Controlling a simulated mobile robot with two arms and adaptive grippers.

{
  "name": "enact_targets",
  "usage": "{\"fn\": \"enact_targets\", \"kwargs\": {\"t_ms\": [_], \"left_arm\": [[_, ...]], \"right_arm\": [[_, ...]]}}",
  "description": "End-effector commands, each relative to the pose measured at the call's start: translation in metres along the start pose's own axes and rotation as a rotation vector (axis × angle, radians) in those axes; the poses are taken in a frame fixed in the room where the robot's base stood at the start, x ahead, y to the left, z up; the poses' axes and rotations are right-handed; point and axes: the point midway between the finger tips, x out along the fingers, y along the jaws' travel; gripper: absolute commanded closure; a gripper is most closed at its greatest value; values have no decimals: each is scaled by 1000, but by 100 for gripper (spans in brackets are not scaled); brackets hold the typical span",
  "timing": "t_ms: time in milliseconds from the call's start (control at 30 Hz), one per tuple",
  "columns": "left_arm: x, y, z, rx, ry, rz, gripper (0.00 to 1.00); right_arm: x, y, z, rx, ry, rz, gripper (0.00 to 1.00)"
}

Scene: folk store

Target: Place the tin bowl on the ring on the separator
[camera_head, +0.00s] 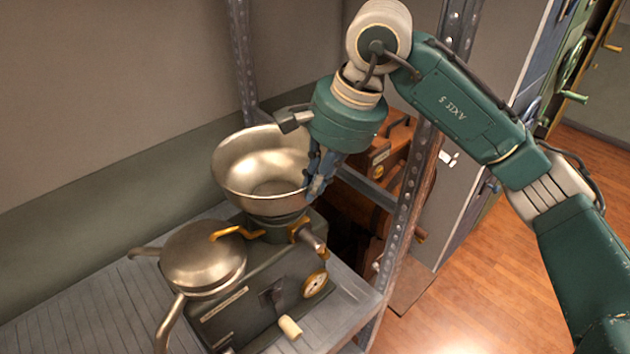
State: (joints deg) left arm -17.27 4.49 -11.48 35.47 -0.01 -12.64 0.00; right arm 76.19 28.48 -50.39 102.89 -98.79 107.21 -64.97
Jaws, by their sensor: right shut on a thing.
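The tin bowl (250,195) is a wide, shiny metal bowl, about upright with its mouth up. My right gripper (316,184) comes down from above and is shut on the bowl's right side. The separator (250,297) is a dark green machine with a dial, a crank and a domed metal part at its left. Its ring (277,227) shows just under the bowl and is partly hidden by it. The bowl is over the ring; I cannot tell whether it touches. My left gripper is out of view.
The separator stands on a grey ribbed shelf (75,300). A perforated metal post (408,225) rises at the right, close to my right arm. A brown wooden case (388,160) lies behind it. The shelf's left part is clear.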

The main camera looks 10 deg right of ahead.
Motion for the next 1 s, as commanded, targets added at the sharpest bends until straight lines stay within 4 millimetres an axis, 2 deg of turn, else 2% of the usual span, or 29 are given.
{"fn": "enact_targets", "kwargs": {"t_ms": [167,200,267,300,633,1000], "left_arm": [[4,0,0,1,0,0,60],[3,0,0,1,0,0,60],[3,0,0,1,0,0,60],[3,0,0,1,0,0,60],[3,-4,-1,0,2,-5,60],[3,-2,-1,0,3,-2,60]], "right_arm": [[3,0,0,0,0,-4,100],[2,0,0,0,0,-4,83],[2,0,0,0,0,-3,71],[2,0,0,0,0,-3,69],[-1,1,0,1,0,1,69],[-59,0,0,0,2,-4,69]]}}
